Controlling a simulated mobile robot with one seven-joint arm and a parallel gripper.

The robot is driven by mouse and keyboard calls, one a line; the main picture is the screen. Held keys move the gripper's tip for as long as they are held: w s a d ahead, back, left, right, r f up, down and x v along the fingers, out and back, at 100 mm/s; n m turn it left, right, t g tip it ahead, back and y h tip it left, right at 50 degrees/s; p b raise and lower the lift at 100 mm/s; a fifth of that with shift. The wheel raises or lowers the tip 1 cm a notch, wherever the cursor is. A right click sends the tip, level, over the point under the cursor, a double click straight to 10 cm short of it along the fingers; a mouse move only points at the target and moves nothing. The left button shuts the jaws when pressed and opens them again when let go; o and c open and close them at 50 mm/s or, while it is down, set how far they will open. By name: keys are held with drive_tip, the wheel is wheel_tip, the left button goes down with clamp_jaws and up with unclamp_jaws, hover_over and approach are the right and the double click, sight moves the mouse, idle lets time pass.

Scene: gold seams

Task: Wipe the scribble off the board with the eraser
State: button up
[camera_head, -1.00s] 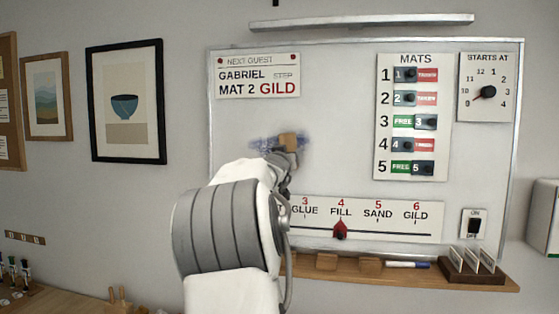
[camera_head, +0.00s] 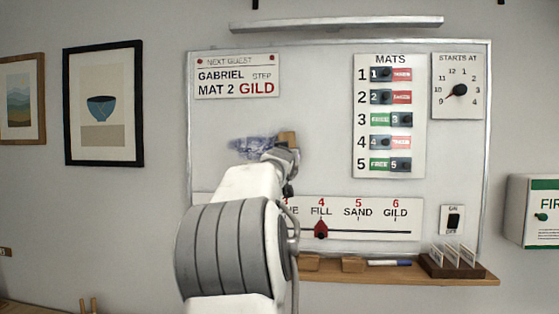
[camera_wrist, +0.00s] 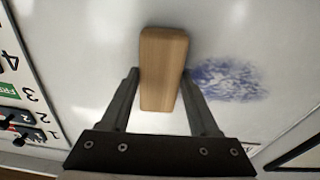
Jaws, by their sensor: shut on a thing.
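The whiteboard (camera_head: 320,160) hangs on the wall in front of me. A blue scribble (camera_head: 252,146) is on its left half, below the name card; it also shows in the wrist view (camera_wrist: 228,80), smudged and right of the eraser. The wooden eraser (camera_wrist: 162,68) is between the fingers of my gripper (camera_wrist: 160,88), which is shut on it. In the head view the eraser (camera_head: 287,138) is at the right end of the scribble, close to the board. I cannot tell whether it touches the board. My arm hides part of the board's lower left.
The mats panel (camera_head: 390,115) with several sliders is right of the eraser. The step strip (camera_head: 350,222) with a red pointer (camera_head: 321,229) is below.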

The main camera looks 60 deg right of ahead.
drive_tip(key=shift+s+d+r+p, duration=0.15)
drive_tip(key=shift+s+r+p, duration=0.15)
drive_tip(key=shift+r, duration=0.2)
drive_tip(key=shift+s+d+r+p, duration=0.15)
drive_tip(key=shift+s+r+p, duration=0.15)
drive_tip(key=shift+r, duration=0.2)
drive_tip(key=shift+w+a+p, duration=0.55)
drive_tip(key=shift+w+p, duration=0.5)
drive_tip(key=shift+p, duration=0.15)
drive_tip(key=shift+w+a+p, duration=0.5)
drive_tip(key=shift+w+p, duration=0.5)
drive_tip(key=shift+p, duration=0.15)
drive_tip(key=shift+w+a+p, duration=0.55)
drive_tip(key=shift+w+p, duration=0.5)
drive_tip(key=shift+p, duration=0.15)
drive_tip(key=shift+w+a+p, duration=0.45)
drive_tip(key=shift+w+p, duration=0.35)
drive_tip(key=shift+p, duration=0.2)
drive_tip(key=shift+w+a+f+p, duration=0.1)
drive_tip(key=shift+w+a+p, duration=0.25)
drive_tip(key=shift+w+p, duration=0.35)
drive_tip(key=shift+w, duration=0.1)
